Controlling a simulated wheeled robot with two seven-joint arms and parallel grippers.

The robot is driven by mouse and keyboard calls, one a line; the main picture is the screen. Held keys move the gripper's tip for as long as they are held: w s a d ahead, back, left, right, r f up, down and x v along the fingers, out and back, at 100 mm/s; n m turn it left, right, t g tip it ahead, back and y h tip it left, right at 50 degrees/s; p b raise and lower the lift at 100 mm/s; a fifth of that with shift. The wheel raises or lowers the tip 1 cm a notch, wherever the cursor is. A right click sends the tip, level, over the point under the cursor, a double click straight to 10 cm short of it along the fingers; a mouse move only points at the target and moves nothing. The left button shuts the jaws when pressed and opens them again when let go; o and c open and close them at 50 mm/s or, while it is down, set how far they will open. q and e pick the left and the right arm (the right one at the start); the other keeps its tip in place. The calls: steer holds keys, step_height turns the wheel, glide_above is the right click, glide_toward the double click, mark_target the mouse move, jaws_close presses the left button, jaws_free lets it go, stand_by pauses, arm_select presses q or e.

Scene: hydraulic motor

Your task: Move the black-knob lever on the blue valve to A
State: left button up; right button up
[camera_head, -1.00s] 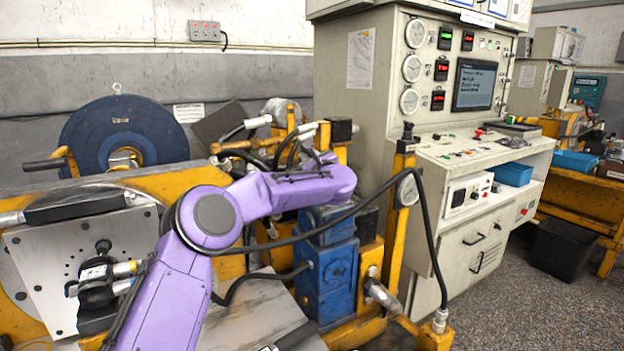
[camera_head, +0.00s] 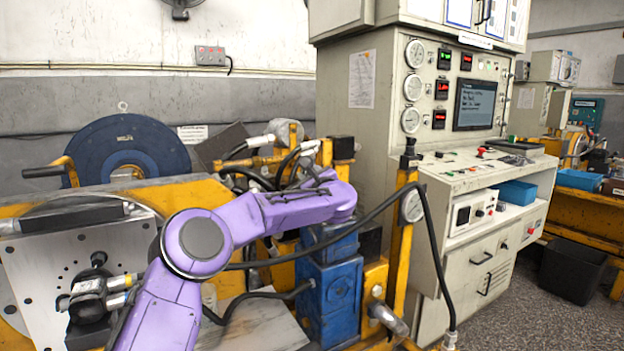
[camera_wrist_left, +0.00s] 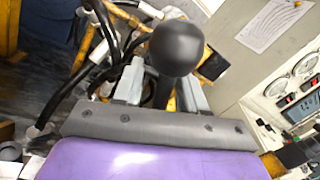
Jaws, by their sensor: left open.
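In the left wrist view a black ball knob (camera_wrist_left: 176,48) on a dark stem stands between the two grey fingers of my left gripper (camera_wrist_left: 160,88). The fingers are apart, one on each side of the stem; I cannot tell if either touches it. In the head view my purple left arm reaches in from the lower left, over the blue valve block (camera_head: 330,290). Its wrist end is by the yellow frame, and the fingers and knob are not clearly visible there. The lever's A marking is not readable. My right gripper is not in view.
A black hose (camera_head: 425,215) loops close to my arm. A yellow post (camera_head: 400,240) with a gauge stands right of the blue block. The grey control cabinet (camera_head: 375,150) is behind it. A metal plate (camera_head: 35,290) and a blue disc (camera_head: 125,150) are left.

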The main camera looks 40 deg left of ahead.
arm_select(q)
steer(key=b+v, duration=0.2)
steer(key=v, duration=0.8)
